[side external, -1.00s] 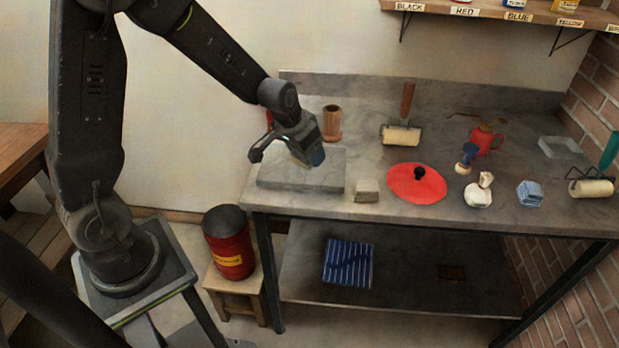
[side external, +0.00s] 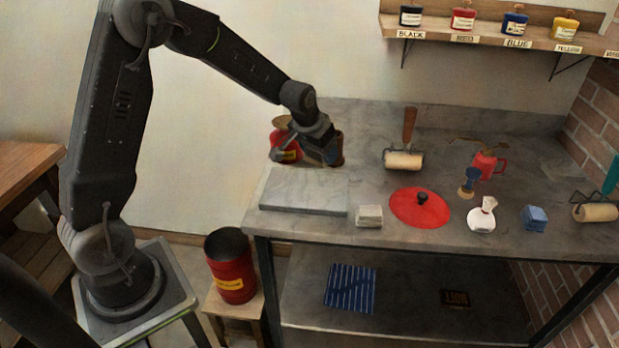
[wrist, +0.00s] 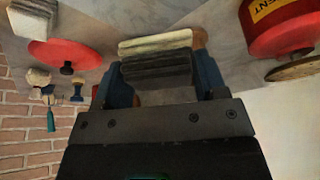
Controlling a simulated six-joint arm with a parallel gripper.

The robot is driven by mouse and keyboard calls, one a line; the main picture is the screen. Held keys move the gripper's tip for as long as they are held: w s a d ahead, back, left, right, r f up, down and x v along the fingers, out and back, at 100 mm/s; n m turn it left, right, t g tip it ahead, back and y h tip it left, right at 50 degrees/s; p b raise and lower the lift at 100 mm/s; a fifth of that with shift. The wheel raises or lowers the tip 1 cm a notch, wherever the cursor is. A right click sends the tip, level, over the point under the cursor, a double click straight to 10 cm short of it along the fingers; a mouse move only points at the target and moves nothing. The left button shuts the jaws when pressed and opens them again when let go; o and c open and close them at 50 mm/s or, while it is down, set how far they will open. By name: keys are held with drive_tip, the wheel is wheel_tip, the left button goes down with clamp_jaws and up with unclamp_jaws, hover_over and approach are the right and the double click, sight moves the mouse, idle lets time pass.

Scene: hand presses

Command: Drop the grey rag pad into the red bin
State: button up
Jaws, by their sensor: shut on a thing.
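My gripper (side external: 322,150) is over the back of the bench, behind the stone slab. In the wrist view its jaws (wrist: 157,80) are shut on a folded, layered pad, the grey rag pad (wrist: 155,45), with a pale lit edge and dark shaded folds. In the side view the jaws mostly hide it. The red bin (side external: 232,275), with a yellow label, stands on a low stool left of the bench, well below my gripper; its dark top looks open.
A red can with a brass top (side external: 285,140) and a brown wooden cup (side external: 339,150) stand close to my gripper. The stone slab (side external: 303,192) is bare. A similar pale pad (side external: 368,215), a red disc (side external: 420,207), a roller (side external: 403,160) and a blue block (side external: 535,218) are farther right.

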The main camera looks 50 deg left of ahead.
drive_tip(key=w+a+r+n, duration=0.1)
drive_tip(key=w+a+r, duration=0.1)
drive_tip(key=a, duration=0.3)
drive_tip(key=w+a+r+n+y, duration=0.1)
drive_tip(key=w+a+r+n, duration=0.1)
drive_tip(key=a, duration=0.3)
drive_tip(key=w+a+r+n+y, duration=0.1)
drive_tip(key=w+a+r+n, duration=0.1)
drive_tip(key=a, duration=0.4)
drive_tip(key=shift+a+g, duration=0.1)
drive_tip(key=shift+g, duration=0.3)
drive_tip(key=s+a+n+g, duration=0.1)
drive_tip(key=a+n, duration=0.2)
drive_tip(key=a, duration=0.7)
wheel_tip(320, 180, down, 5)
drive_tip(key=s+a, duration=0.2)
drive_tip(key=s+f, duration=0.5)
drive_tip(key=f, duration=0.3)
drive_tip(key=s+f, duration=0.4)
drive_tip(key=f, duration=0.3)
drive_tip(key=s+d+f+m, duration=0.1)
drive_tip(key=s+d+f, duration=0.3)
drive_tip(key=s+f, duration=0.3)
drive_tip(key=s+d+f, duration=0.4)
drive_tip(key=s+f, duration=0.1)
drive_tip(key=s, duration=0.4)
wheel_tip(320, 180, down, 10)
drive_tip(key=shift+d+f, duration=0.2)
